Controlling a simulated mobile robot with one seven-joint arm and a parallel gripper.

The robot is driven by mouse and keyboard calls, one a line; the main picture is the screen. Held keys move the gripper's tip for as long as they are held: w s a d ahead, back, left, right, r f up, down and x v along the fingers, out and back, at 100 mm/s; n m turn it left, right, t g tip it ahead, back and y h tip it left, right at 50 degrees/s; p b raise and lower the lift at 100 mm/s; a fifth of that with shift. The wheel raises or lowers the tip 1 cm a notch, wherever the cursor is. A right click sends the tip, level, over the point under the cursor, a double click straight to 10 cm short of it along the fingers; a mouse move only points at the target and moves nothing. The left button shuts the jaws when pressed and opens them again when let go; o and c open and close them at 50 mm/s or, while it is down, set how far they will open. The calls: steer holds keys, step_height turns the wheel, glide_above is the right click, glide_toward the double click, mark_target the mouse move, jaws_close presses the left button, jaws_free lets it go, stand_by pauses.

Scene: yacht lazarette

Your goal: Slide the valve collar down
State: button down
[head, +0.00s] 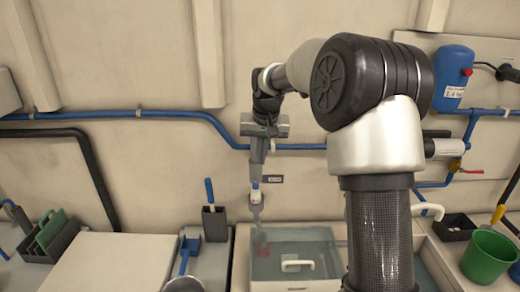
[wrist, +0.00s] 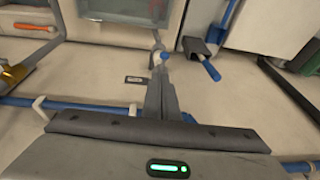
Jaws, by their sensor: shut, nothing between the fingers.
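My gripper (head: 256,178) points down in front of the back wall, its fingers shut with nothing between them. It also shows in the wrist view (wrist: 159,70). Just beyond the fingertips is a small white and blue fitting (head: 255,195), also in the wrist view (wrist: 164,56). It may be the valve collar, but I cannot tell for sure. The fingertips look very close to it; I cannot tell whether they touch. A grey spout-like part runs down below the fitting towards a small reddish thing (head: 262,247) over a basin. The fingers partly hide the fitting.
A basin with a greyish lid and white handle (head: 297,265) lies below. A blue pipe (head: 180,114) runs along the wall behind my gripper. A blue-handled tool in a dark holder (head: 213,222) stands at left. A green bucket (head: 488,257) is at right.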

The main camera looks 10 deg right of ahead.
mark_target(257, 184)
steer(key=x, duration=0.5)
steer(key=s+p+x, duration=0.1)
steer(key=x, duration=0.2)
steer(key=shift+w+a+f, duration=0.15)
steer(key=shift+a+f, duration=0.25)
step_height(257, 184, down, 7)
steer(key=b, duration=0.5)
